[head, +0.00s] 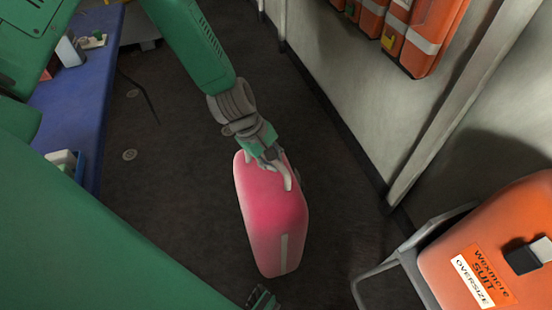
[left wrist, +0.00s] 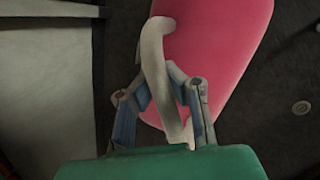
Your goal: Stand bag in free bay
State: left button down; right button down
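The pink bag (head: 268,215) is upright in the middle of the head view, with a pale stripe low on its front and a pale handle on top. My left gripper (head: 277,160) is at the top of the bag. In the left wrist view its two fingers (left wrist: 160,85) close on either side of the pale handle (left wrist: 156,60), and the pink bag (left wrist: 220,50) shows behind. Whether the bag's base touches the floor cannot be told. No free bay can be clearly made out.
Orange cases (head: 415,35) hang on the pale wall (head: 350,70). A blue-topped table (head: 80,105) is at the left. Dark floor (head: 165,195) lies clear between.

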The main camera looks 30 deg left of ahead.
aim_at(278, 179)
pick_arm(q)
jog(key=shift+w+d+f, duration=0.2)
jog(key=shift+d+f, duration=0.15)
jog(key=shift+d, duration=0.05)
jog(key=shift+f+b, duration=0.35)
jog(key=shift+f, duration=0.25)
notch_tip(278, 179, down, 2)
jog(key=shift+a+f+b, duration=0.1)
jog(key=shift+f+b, duration=0.15)
jog(key=shift+b, duration=0.1)
jog(key=shift+s, duration=0.1)
jog(key=c, duration=1.9)
grip_release()
jog(key=shift+s+a+f, duration=0.15)
jog(key=shift+s, duration=0.05)
jog(key=shift+o, duration=0.9)
